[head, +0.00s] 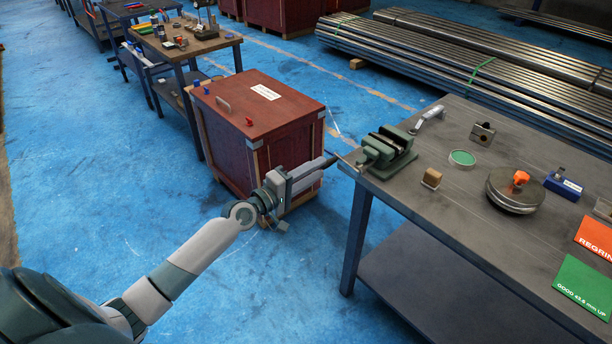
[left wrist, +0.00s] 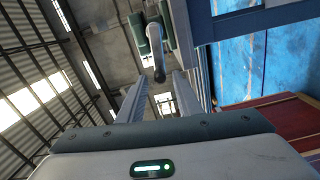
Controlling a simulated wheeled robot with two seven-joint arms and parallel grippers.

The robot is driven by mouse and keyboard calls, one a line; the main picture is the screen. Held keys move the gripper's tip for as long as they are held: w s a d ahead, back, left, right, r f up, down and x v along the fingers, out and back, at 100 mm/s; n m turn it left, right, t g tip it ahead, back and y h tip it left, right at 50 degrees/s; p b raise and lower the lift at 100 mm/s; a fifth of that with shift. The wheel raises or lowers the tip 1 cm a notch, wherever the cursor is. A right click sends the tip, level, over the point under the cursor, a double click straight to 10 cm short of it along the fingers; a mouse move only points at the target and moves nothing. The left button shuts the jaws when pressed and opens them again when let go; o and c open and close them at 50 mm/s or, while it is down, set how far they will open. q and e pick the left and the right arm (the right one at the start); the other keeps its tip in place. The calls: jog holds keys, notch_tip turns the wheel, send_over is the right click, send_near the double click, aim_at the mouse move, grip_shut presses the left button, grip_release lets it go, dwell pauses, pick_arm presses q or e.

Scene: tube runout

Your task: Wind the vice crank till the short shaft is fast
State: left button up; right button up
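The green vice (head: 388,148) sits at the near left corner of the grey bench. Its crank sticks out past the bench edge toward my left gripper (head: 328,168). I cannot make out the short shaft for certain; the vice jaws are small in the head view. My right gripper is in neither view.
The bench (head: 450,205) also holds a small wooden block (head: 431,178), a green dish (head: 462,158), a steel block (head: 482,133), and a round steel piece with an orange knob (head: 515,192). A red crate (head: 225,150) stands on the floor behind my left gripper.

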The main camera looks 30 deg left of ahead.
pick_arm(q)
jog(key=shift+x, duration=1.05)
grip_shut()
